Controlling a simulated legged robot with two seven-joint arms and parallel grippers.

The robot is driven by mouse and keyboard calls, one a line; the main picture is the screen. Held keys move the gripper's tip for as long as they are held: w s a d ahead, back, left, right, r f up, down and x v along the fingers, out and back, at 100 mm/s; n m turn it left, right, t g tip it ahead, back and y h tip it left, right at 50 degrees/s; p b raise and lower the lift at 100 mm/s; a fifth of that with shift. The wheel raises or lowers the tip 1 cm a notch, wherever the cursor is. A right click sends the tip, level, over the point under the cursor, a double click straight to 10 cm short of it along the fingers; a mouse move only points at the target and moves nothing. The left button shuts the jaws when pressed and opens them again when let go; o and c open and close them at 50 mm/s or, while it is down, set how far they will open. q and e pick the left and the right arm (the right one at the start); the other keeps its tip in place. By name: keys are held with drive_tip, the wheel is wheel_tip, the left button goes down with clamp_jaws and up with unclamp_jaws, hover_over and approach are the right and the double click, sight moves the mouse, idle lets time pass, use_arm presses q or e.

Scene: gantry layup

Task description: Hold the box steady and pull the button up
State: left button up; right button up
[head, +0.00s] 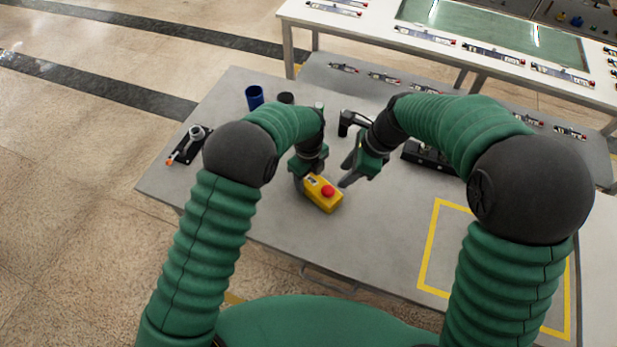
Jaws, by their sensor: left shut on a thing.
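A yellow box (321,202) with a red button (327,191) on its top sits on or just above the grey table, in the middle of the head view. My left gripper (303,184) is shut on the far left end of the box; its fingertips are partly hidden. My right gripper (347,174) is to the right of the box, its fingers apart and pointing down toward the box. It looks empty and clear of the button.
On the grey table (285,225), a blue cup (254,97) and a dark round item (286,98) stand at the back left. A black fixture (187,145) lies at the left. A yellow-taped square (480,255) at the right is largely clear. A white bench (375,32) stands behind.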

sight(330, 190)
use_arm(q)
drive_tip(key=shift+c, duration=1.6)
use_arm(e)
drive_tip(key=shift+o, duration=0.7)
use_arm(q)
drive_tip(key=shift+a, duration=0.1)
use_arm(e)
drive_tip(key=o, duration=0.4)
drive_tip(key=shift+w+d+r, duration=0.15)
drive_tip(key=shift+d+r, duration=0.6)
drive_tip(key=shift+r, duration=0.05)
drive_tip(key=shift+y, duration=0.3)
drive_tip(key=x, duration=1.2)
drive_tip(key=shift+d, duration=0.1)
